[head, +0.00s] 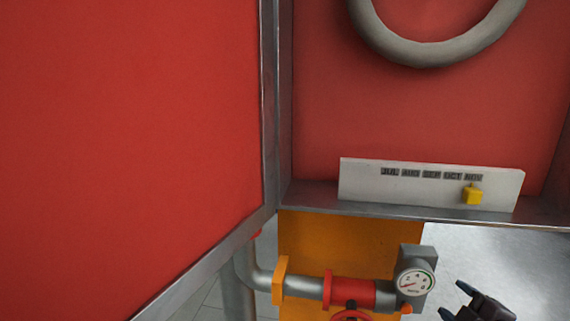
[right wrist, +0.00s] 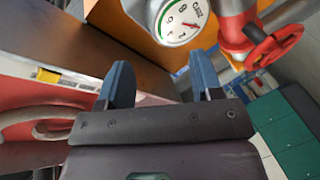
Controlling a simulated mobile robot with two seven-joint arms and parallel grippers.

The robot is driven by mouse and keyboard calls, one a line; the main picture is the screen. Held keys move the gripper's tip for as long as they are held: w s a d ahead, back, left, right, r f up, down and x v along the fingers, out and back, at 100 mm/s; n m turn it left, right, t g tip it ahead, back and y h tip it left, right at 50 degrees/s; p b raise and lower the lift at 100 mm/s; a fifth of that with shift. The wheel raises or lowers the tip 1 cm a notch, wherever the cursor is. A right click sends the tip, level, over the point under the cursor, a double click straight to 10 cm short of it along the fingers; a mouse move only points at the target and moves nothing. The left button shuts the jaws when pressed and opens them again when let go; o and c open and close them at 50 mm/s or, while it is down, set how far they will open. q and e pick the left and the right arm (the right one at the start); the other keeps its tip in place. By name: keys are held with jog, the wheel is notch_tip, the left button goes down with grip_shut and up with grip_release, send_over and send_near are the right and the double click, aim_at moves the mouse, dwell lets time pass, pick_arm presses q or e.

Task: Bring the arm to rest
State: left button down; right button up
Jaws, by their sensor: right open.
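My right gripper (head: 455,303) shows at the bottom right of the head view, dark and partly cut off by the lower edge. In the right wrist view its two blue fingers (right wrist: 160,85) stand apart with nothing between them. It is open and empty, just right of a round pressure gauge (head: 414,282). The gauge also shows in the right wrist view (right wrist: 180,20), beyond the fingertips. My left gripper is in neither view.
A grey pipe with a red section (head: 352,291) and a red valve wheel (right wrist: 275,43) runs beside the gauge. Above is a red-backed cabinet with a white month strip (head: 430,190), a yellow cube marker (head: 472,195) and a grey ring (head: 435,52). A red panel (head: 130,130) fills the left.

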jog(key=s+a+f+m+g, duration=0.1)
jog(key=s+a+f+m, duration=0.2)
jog(key=s+f, duration=0.3)
jog(key=s+a+f+m+g+h, duration=0.1)
jog(key=s+a+f+m, duration=0.1)
jog(key=s+f+m, duration=0.3)
jog(key=s+a+f+m+g, duration=0.2)
jog(key=s+f, duration=0.5)
jog(key=f, duration=0.5)
jog(key=shift+a+f+m+h, duration=0.3)
jog(key=shift+a+m, duration=0.5)
jog(key=shift+m, duration=0.2)
jog(key=shift+r, duration=0.1)
jog(key=c, duration=0.3)
jog(key=shift+s, duration=0.15)
